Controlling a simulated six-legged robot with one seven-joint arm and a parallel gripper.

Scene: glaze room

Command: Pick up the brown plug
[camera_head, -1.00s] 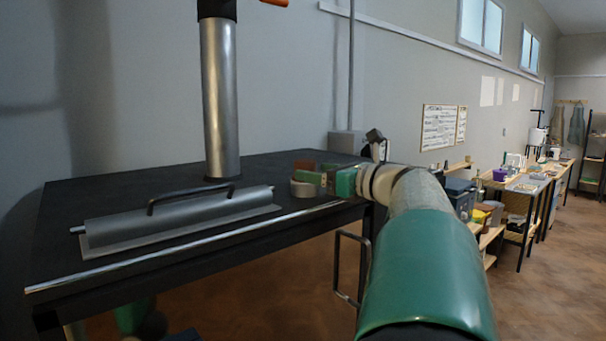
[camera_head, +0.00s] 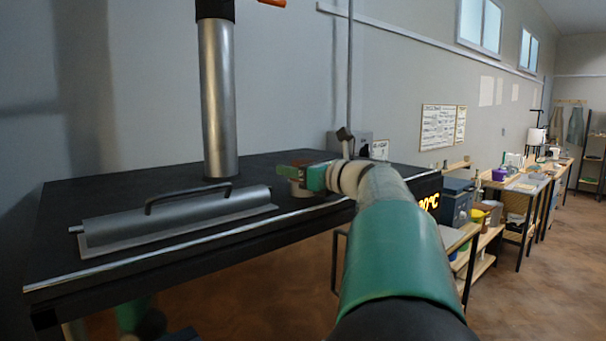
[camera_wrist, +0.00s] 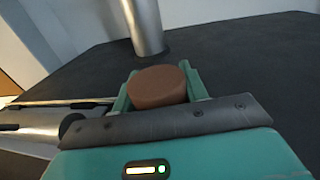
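The brown plug (camera_wrist: 158,86) is a short round piece. In the wrist view it stands between the two green fingers of my gripper (camera_wrist: 160,88), with no clear gap on either side. Whether the fingers press on it cannot be told. In the head view my gripper (camera_head: 298,171) is low over the dark tabletop, and a reddish-brown part of the plug (camera_head: 304,164) shows at the fingers. A pale round piece (camera_head: 300,188) shows just below them. The plug's underside is hidden.
The dark top (camera_head: 110,182) carries a grey bar-like piece with a black handle (camera_head: 180,212) on the left. A metal pipe (camera_head: 219,100) rises behind. A small grey box (camera_head: 365,142) stands at the back right. Crowded shelves (camera_head: 480,222) lie further right.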

